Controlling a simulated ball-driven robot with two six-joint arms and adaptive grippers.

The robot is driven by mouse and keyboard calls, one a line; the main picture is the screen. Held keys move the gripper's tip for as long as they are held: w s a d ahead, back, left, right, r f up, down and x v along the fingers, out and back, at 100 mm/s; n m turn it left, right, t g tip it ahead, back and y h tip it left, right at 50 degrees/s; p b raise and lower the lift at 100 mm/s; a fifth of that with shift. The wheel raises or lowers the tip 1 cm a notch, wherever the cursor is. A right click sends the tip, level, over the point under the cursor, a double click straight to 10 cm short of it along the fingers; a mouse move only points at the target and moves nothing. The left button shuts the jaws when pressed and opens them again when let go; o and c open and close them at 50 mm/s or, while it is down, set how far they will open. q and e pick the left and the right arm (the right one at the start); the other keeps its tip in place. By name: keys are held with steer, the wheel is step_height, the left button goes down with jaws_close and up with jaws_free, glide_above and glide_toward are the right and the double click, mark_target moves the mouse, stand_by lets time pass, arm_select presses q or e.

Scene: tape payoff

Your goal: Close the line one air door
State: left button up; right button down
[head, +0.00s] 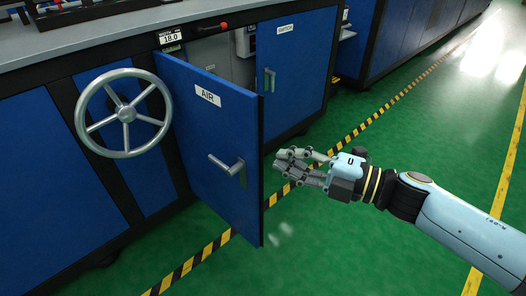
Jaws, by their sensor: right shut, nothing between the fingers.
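The blue air door (212,150), labelled AIR, stands swung open from the cabinet front, its free edge toward me. Its silver lever handle (228,166) is on the outer face near that free edge. My right gripper (282,162) is shut and empty, just to the right of the door's free edge. Its fingers point left toward the door, and I cannot tell whether they touch it. My left gripper is not in view.
A silver handwheel (125,113) is mounted left of the door. Another blue door labelled SWITCH (292,75) is to the right. A small display (171,39) reads 18.0. Yellow-black tape (205,255) runs along the green floor (330,255), which is clear in front.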

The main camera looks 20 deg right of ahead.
mark_target(254, 126)
steer(key=w+a+b, duration=0.1)
steer(key=w, duration=0.2)
steer(key=w+a+r+n, duration=0.1)
steer(key=w, duration=0.2)
steer(key=w+a+r+n+y+b, duration=0.1)
steer(key=w, duration=0.2)
steer(key=shift+a+r+b, duration=0.15)
steer(key=shift+a+b, duration=0.2)
steer(key=shift+w+d+r, duration=0.1)
steer(key=shift+d, duration=0.1)
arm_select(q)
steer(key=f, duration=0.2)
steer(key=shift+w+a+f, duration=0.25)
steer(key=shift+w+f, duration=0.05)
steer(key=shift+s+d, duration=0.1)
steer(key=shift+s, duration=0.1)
